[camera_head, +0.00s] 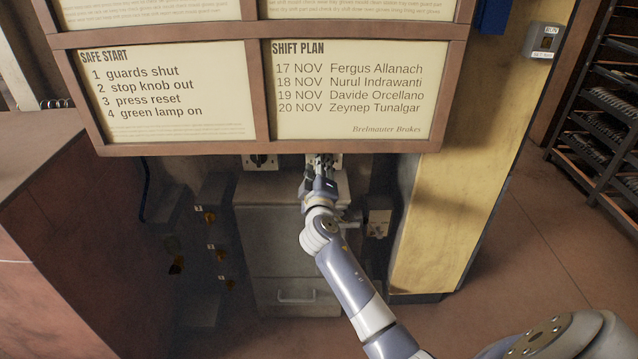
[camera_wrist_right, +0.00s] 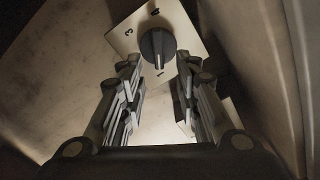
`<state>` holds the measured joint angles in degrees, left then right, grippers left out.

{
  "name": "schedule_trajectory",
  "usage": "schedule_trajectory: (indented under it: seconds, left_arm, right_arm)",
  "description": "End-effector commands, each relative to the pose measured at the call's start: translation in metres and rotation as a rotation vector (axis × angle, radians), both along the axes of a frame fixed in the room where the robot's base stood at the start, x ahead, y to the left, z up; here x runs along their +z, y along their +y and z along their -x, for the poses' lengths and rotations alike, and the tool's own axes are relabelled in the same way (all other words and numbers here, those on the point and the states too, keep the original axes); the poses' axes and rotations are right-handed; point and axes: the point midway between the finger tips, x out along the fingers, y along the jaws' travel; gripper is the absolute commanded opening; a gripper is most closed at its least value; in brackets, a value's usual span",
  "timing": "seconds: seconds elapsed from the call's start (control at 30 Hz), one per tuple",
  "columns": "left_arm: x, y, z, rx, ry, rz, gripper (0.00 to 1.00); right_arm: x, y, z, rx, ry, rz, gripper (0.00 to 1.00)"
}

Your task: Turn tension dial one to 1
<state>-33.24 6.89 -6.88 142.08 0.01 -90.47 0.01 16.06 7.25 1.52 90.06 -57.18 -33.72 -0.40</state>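In the right wrist view a black dial knob (camera_wrist_right: 157,46) sits on a pale square plate (camera_wrist_right: 119,36) with numbers around it. Its white pointer line points down the picture, toward a mark that looks like 1. My right gripper (camera_wrist_right: 158,66) is open, its fingertips apart at either side just below the knob, with nothing between the fingers. In the head view my right gripper (camera_head: 322,163) is under the notice board and largely hides a dial plate (camera_head: 337,161). Another dial (camera_head: 259,161) shows to its left, partly cut off by the board. I cannot read which is dial one. My left gripper is not seen.
The notice board (camera_head: 259,148) overhangs the dials closely. A grey cabinet (camera_head: 290,235) with a handle stands below them. Shelving (camera_head: 600,120) stands far right.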

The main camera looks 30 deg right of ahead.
Motion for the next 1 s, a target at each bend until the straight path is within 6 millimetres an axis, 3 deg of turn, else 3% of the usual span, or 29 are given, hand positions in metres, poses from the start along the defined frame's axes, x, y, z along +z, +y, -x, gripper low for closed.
schedule_trajectory:
  seconds: [0.2, 0.4, 0.6, 1.0]
  left_arm:
    - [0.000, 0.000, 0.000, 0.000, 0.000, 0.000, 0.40]
    - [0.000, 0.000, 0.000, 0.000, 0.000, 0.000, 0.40]
    - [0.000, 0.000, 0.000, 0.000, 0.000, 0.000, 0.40]
    - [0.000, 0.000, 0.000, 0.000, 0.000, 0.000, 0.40]
  right_arm:
    - [-0.001, 0.025, 0.040, 0.001, 0.001, -0.003, 0.30]
    - [-0.002, 0.042, 0.067, 0.001, 0.002, -0.001, 0.30]
    - [-0.001, 0.048, 0.077, 0.000, 0.002, -0.001, 0.30]
    - [-0.001, 0.048, 0.077, 0.000, 0.001, 0.000, 0.30]
